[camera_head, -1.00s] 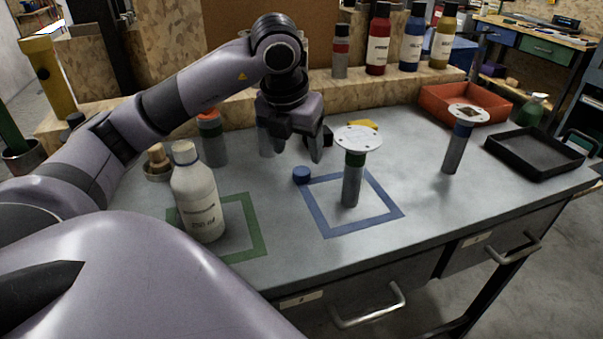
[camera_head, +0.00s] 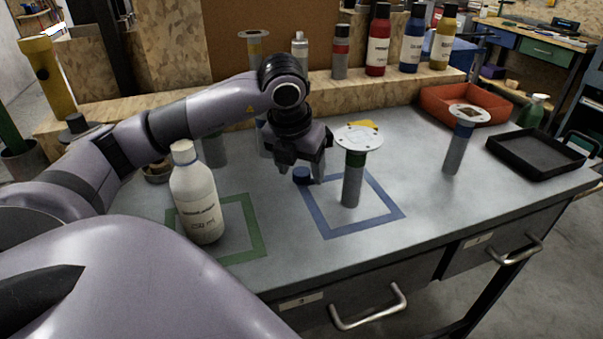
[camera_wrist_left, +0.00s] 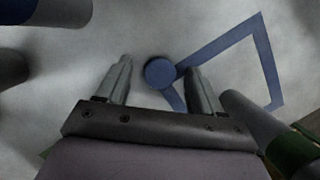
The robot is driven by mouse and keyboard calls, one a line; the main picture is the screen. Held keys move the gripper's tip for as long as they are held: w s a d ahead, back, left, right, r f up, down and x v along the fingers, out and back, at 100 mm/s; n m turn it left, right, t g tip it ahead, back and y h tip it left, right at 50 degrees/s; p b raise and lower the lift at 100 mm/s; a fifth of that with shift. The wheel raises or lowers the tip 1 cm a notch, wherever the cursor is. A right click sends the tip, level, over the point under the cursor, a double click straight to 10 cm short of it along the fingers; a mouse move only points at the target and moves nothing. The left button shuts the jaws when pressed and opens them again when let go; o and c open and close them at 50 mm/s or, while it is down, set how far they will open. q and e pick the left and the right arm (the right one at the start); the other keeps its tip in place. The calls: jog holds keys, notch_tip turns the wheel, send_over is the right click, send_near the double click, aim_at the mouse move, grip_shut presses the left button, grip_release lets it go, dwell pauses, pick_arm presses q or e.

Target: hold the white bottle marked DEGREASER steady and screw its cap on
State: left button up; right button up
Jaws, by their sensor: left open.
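The white bottle (camera_head: 197,205) stands upright at the left, partly inside the green square outline; its label is too small to read surely. Its neck top looks pale, with no blue cap on it. My left gripper (camera_head: 301,170) is open and points down just over the cap. In the left wrist view, the cap (camera_wrist_left: 160,72) sits between the spread fingertips (camera_wrist_left: 161,66), nearer the right one. My right gripper is not in view.
A grey cylinder with a green band and white disc top (camera_head: 352,180) stands inside the blue outline (camera_head: 385,217), close right of my gripper. A similar blue-banded one (camera_head: 457,150) stands farther right. A black tray (camera_head: 535,155) and an orange bin (camera_head: 465,108) are beyond.

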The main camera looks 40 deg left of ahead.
aim_at(300, 173)
pick_arm(q)
jog(key=c, duration=1.1)
jog(key=shift+r, duration=0.15)
notch_tip(300, 173, up, 20)
jog(key=p, duration=0.6)
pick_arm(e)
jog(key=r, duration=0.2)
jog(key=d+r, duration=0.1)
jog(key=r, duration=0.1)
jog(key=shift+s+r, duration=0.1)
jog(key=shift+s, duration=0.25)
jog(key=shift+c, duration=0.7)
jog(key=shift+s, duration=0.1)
